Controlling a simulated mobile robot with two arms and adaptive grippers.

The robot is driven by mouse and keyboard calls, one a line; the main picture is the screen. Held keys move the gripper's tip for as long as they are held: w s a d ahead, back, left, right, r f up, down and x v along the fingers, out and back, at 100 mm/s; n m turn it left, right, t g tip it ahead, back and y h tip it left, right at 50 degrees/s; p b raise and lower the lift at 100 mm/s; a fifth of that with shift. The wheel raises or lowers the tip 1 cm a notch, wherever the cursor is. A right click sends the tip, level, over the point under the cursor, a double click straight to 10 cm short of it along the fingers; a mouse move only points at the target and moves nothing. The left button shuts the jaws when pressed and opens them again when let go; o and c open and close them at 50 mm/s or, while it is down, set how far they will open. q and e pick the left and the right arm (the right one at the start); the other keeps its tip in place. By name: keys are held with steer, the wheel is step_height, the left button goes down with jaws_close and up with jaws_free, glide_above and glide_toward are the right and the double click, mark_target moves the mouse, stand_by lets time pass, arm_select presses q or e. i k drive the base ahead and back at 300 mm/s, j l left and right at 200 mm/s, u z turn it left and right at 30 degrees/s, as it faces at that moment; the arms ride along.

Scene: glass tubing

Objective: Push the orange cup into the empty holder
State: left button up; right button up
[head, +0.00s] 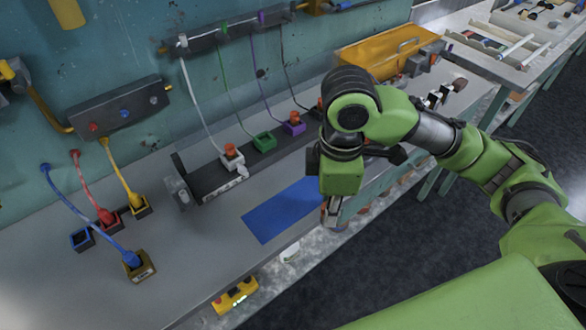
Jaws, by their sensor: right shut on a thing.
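Several small orange cups show at the foot of the tubes along the wall: one in the white holder (231,162), one (293,117) at the purple holder (294,129), and one (320,103) further right, partly hidden by my arm. The green holder (264,142) stands between the white and purple ones. At the left, a blue holder (82,240) looks empty. My right gripper (333,212) points down at the right end of the blue mat (275,216). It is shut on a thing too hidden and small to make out. My left gripper is not in view.
Red (109,221), yellow (139,206) and brown (140,267) holders with tubes stand at the left. An orange case (385,52) stands at the back. A yellow button box (236,296) is on the front edge.

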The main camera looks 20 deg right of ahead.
mark_target(266, 148)
steer(key=i+l, duration=0.2)
steer(key=i+l+u, duration=0.25)
steer(key=l+u, duration=0.25)
steer(key=l, duration=0.15)
steer(key=i+l+u, duration=0.2)
steer(key=l, duration=0.15)
steer(key=u, duration=0.45)
